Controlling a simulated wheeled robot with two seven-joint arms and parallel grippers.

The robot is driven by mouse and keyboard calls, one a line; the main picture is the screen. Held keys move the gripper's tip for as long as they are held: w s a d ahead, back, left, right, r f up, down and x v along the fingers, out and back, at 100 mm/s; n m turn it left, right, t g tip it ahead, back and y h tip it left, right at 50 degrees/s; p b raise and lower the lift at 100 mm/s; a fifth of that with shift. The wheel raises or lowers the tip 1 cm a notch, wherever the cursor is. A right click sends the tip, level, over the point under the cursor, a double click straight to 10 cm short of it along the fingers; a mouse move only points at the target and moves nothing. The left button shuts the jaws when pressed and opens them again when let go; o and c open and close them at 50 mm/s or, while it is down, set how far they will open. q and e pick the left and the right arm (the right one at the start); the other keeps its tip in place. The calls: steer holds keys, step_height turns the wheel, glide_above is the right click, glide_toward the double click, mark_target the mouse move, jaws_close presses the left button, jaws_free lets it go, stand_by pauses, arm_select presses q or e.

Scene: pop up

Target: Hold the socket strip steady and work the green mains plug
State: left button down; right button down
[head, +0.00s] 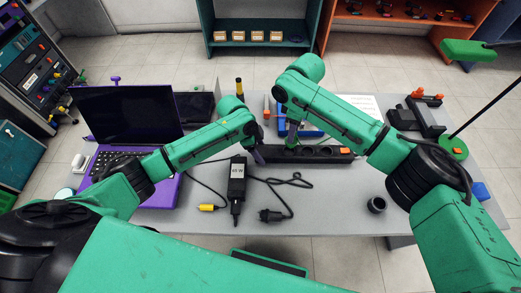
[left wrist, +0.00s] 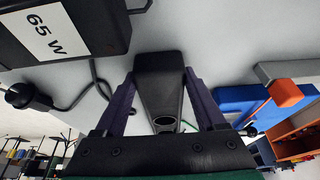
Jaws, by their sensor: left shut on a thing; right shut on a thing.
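The black socket strip (head: 325,154) lies across the middle of the table, with an orange switch at its right end. My left gripper (head: 258,154) is shut on the strip's left end. In the left wrist view its two purple fingers (left wrist: 163,105) stand on either side of the strip (left wrist: 160,75), and one round socket shows. My right gripper (head: 292,140) is over the strip's left part, shut on the green mains plug (head: 297,147). The plug is mostly hidden by the gripper and is very small, so I cannot tell how deep it sits in a socket.
A black 65 W power brick (head: 237,180) and a loose black plug (head: 272,214) with cable lie in front of the strip. A purple laptop (head: 128,120) stands at left. A blue tray (head: 307,128) is behind the strip. A small black cup (head: 377,204) is at front right.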

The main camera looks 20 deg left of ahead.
arm_select(q)
steer(key=shift+s+f, duration=0.1)
steer(key=shift+f, duration=0.05)
jaws_free()
steer(key=w+v, duration=0.1)
steer(key=v, duration=1.1)
steer(key=shift+s, duration=0.4)
arm_select(e)
steer(key=w+d+r, duration=0.1)
steer(key=d+r, duration=0.4)
steer(key=r, duration=0.1)
steer(key=shift+w+d, duration=0.25)
steer(key=shift+d, duration=0.15)
